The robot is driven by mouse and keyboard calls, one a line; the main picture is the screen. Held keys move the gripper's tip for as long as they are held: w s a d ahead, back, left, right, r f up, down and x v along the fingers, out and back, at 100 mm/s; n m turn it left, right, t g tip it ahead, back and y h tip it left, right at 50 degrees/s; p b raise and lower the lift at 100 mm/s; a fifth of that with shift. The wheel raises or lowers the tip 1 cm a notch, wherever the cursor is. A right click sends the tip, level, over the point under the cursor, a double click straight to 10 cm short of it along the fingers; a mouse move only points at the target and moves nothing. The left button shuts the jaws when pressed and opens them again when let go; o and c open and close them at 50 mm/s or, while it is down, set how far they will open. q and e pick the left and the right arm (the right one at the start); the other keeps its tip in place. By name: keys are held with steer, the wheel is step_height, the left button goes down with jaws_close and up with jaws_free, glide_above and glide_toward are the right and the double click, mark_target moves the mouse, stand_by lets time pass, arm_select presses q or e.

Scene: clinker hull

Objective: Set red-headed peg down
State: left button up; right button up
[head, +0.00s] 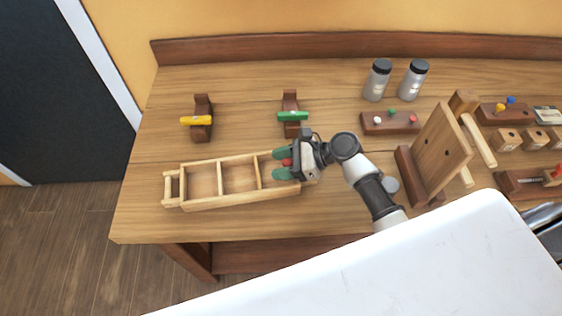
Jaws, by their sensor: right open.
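The red-headed peg (287,162) shows as a small red spot between the fingers of my right gripper (283,164). The gripper is open, with its green fingertips on either side of the red head. It is over the right end of the wooden compartment tray (220,205). I cannot tell whether the peg rests in the tray's right compartment, since the fingers hide its shaft. The left and middle compartments look empty. My left gripper is not in view.
Two dark wooden blocks, one with a yellow bar (196,121) and one with a green bar (292,116), stand behind the tray. A peg rack (391,123), two grey jars (377,80) and an upright wooden board (441,144) are to the right. The bench's left front is clear.

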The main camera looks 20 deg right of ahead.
steer(key=b+v, duration=0.2)
steer(key=v, duration=1)
steer(key=shift+s, duration=0.1)
